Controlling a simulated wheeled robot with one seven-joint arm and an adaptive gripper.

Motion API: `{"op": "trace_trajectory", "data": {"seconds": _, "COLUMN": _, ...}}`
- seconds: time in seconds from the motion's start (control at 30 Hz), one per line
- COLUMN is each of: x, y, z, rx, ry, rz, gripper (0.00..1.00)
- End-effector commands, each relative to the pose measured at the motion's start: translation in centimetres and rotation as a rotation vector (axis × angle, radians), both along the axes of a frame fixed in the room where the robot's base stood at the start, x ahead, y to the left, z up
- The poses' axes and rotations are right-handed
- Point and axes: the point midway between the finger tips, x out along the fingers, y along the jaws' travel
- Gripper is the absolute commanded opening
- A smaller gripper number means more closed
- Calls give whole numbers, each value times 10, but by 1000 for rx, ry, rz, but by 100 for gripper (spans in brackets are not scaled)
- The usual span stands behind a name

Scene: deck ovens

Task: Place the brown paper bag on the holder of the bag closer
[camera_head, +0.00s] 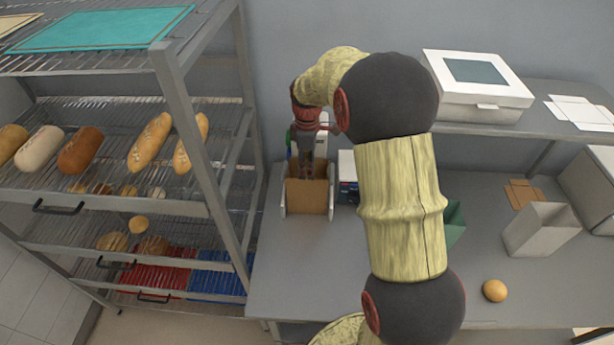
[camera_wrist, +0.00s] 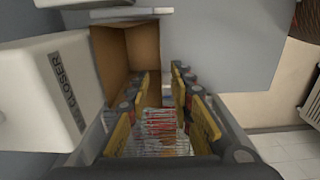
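The brown paper bag (camera_head: 307,196) stands upright at the left end of the counter, between the white side pieces of the bag closer's holder (camera_head: 283,205). In the wrist view the bag (camera_wrist: 130,50) shows its open top beside the white bag closer (camera_wrist: 40,95), which bears the word CLOSER. My gripper (camera_head: 306,172) is over the bag in the head view and covers part of it.
A metal rack (camera_head: 195,130) with several loaves stands left of the counter (camera_head: 300,285). A device with a blue panel (camera_head: 348,190) is right of the bag. A white box (camera_head: 478,95) sits on the shelf.

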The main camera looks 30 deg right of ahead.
Motion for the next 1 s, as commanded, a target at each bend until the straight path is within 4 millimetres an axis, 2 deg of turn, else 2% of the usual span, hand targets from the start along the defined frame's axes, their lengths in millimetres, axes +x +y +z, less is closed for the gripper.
{"op": "trace_trajectory", "data": {"seconds": 0.13, "x": -5, "y": 7, "z": 19, "rx": -5, "ry": -16, "rz": -27, "gripper": 23}}
{"op": "trace_trajectory", "data": {"seconds": 0.27, "x": -24, "y": 30, "z": 59, "rx": -14, "ry": -68, "rz": -118, "gripper": 23}}
{"op": "trace_trajectory", "data": {"seconds": 0.4, "x": -63, "y": 64, "z": 109, "rx": -11, "ry": -149, "rz": -271, "gripper": 23}}
{"op": "trace_trajectory", "data": {"seconds": 0.6, "x": -132, "y": 108, "z": 159, "rx": 29, "ry": -265, "rz": -495, "gripper": 23}}
{"op": "trace_trajectory", "data": {"seconds": 0.8, "x": -205, "y": 141, "z": 181, "rx": 110, "ry": -368, "rz": -714, "gripper": 23}}
{"op": "trace_trajectory", "data": {"seconds": 0.9, "x": -236, "y": 153, "z": 182, "rx": 157, "ry": -407, "rz": -809, "gripper": 23}}
{"op": "trace_trajectory", "data": {"seconds": 1.0, "x": -258, "y": 160, "z": 180, "rx": 197, "ry": -433, "rz": -883, "gripper": 23}}
